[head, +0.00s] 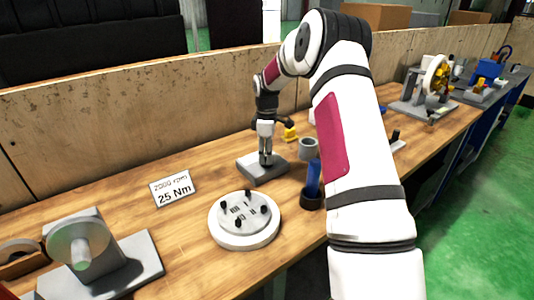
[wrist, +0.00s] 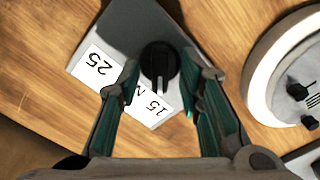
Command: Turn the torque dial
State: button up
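The torque dial (wrist: 160,62) is a round black knob with a raised bar, seen in the wrist view on a grey plate (wrist: 135,25). My gripper (wrist: 162,65) is open, with one finger on each side of the dial. I cannot tell whether the fingertips touch it. In the head view my gripper (head: 265,160) points straight down over the grey plate (head: 250,171), and the dial is hidden there.
A white sign (head: 173,188) reads 2000 rpm, 25 Nm. A round white fixture (head: 243,240) with black knobs stands in front of the plate. A dark cup with a blue object (head: 312,198) is right of it. A grey grinder part (head: 100,260) stands front left.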

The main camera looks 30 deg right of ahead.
grip_shut()
jog(key=shift+m, duration=0.4)
jog(key=m+b, duration=0.2)
jog(key=m, duration=0.1)
jog(key=shift+m, duration=0.4)
jog(key=m+b, duration=0.1)
jog(key=m, duration=0.3)
jog(key=m+b, duration=0.1)
jog(key=m, duration=0.4)
jog(key=shift+b, duration=0.4)
jog(key=m+b, duration=0.1)
jog(key=m, duration=0.3)
jog(key=shift+m, duration=0.3)
